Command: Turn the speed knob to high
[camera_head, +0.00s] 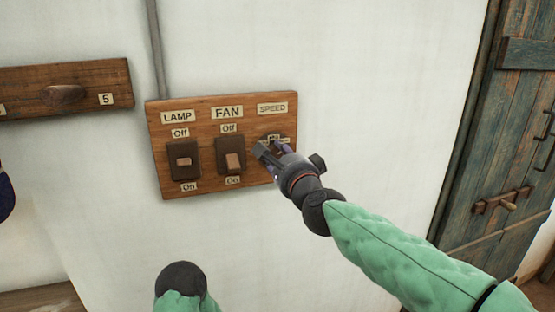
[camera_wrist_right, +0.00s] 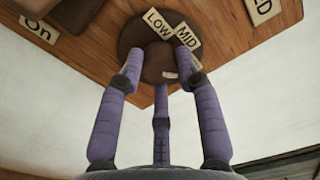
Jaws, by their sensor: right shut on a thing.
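The speed knob (camera_wrist_right: 157,60) is a brown round knob on a dark round plate (camera_wrist_right: 128,38) under the SPEED label (camera_head: 272,108). Its pale pointer mark (camera_wrist_right: 170,75) shows in the right wrist view, at the knob's lower right edge. The plate carries a LOW tag (camera_wrist_right: 157,22), a MID tag (camera_wrist_right: 187,37) and a third tag mostly hidden by a finger. My right gripper (camera_head: 267,152) is at the knob, its purple fingers (camera_wrist_right: 161,78) closed around it. In the head view the gripper hides most of the knob. My left gripper is not in view.
The wooden switch board (camera_head: 205,106) also bears a lamp switch (camera_head: 184,161) and a fan switch (camera_head: 233,161), left of the knob. A peg rail (camera_head: 20,85) is at the left. A blue-green door (camera_head: 510,120) is at the right.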

